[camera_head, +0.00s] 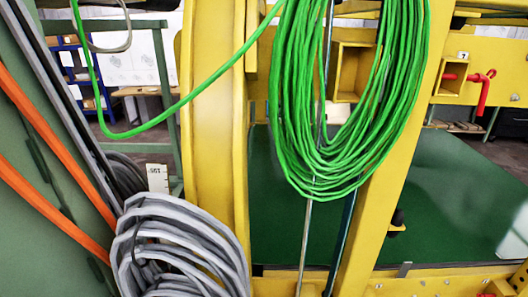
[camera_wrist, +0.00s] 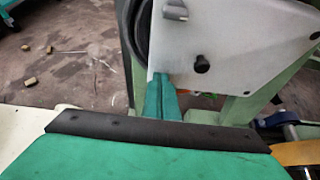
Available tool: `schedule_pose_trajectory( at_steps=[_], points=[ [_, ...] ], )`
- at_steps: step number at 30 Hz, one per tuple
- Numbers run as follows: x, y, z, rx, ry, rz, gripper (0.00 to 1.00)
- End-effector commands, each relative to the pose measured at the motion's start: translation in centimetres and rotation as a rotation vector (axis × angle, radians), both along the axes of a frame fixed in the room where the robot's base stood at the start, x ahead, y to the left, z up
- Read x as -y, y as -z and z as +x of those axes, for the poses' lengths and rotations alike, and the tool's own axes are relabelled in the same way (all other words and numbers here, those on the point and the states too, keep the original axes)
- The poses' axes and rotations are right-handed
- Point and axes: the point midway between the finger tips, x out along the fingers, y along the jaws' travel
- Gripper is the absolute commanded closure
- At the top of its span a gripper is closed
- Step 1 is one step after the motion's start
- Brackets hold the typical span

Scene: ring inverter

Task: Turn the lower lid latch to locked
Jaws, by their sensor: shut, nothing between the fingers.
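In the wrist view, my gripper (camera_wrist: 158,78) shows as narrow teal fingers closed together beyond a black bar and a wide teal body. Nothing shows between the fingers. The fingertips appear at the lower left edge of a pale grey-white panel (camera_wrist: 240,45); I cannot tell whether they touch it. My gripper is not in the head view.
In the head view, a green cable coil (camera_head: 325,175) hangs by a yellow frame (camera_head: 215,130). A grey cable coil (camera_head: 175,245) is at lower left, and a red handle (camera_head: 482,88) at right. The wrist view shows pale green supports (camera_wrist: 245,108) beside the panel and open floor (camera_wrist: 70,75) at left.

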Motion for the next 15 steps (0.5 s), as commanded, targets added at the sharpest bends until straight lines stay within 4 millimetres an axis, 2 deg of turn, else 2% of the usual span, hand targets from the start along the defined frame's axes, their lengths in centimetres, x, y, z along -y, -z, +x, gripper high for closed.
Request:
schedule_pose_trajectory(
  at_steps=[11,15],
  points=[
    [0.01,-0.77,-0.11,-0.001,0.0,0.0,1.0],
    [0.84,-0.78,0.01,0.0,0.004,-0.001,1.0]
  ],
)
